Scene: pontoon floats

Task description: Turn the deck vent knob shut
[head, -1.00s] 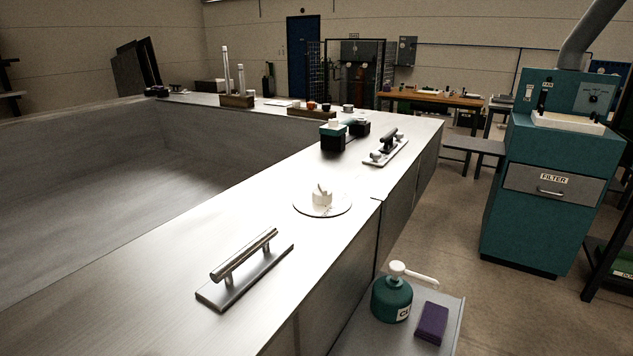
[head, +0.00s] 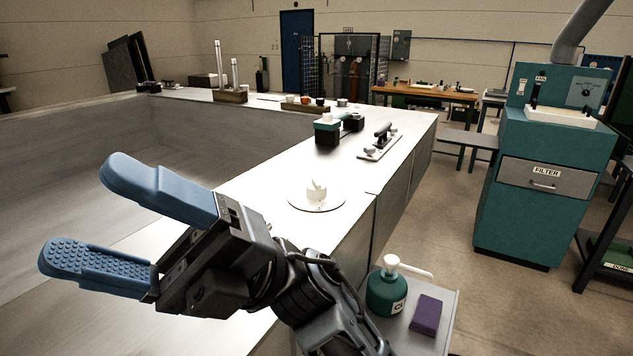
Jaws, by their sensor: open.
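The white deck vent knob (head: 316,191) stands on a round white plate (head: 318,207) on the bare metal deck, in the middle of the head view. It has a raised grip on top. My gripper (head: 98,222) is in the lower left of the view, with two blue padded fingers spread apart and nothing between them. The fingers point left, away from the knob. My wrist is nearer the camera than the knob, to its lower left, and touches nothing that I can see.
A teal and black device (head: 335,128) and a handle on a plate (head: 381,142) stand farther along the deck. A side shelf holds a green pump bottle (head: 387,293) and a purple block (head: 426,314). The deck around the knob is clear.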

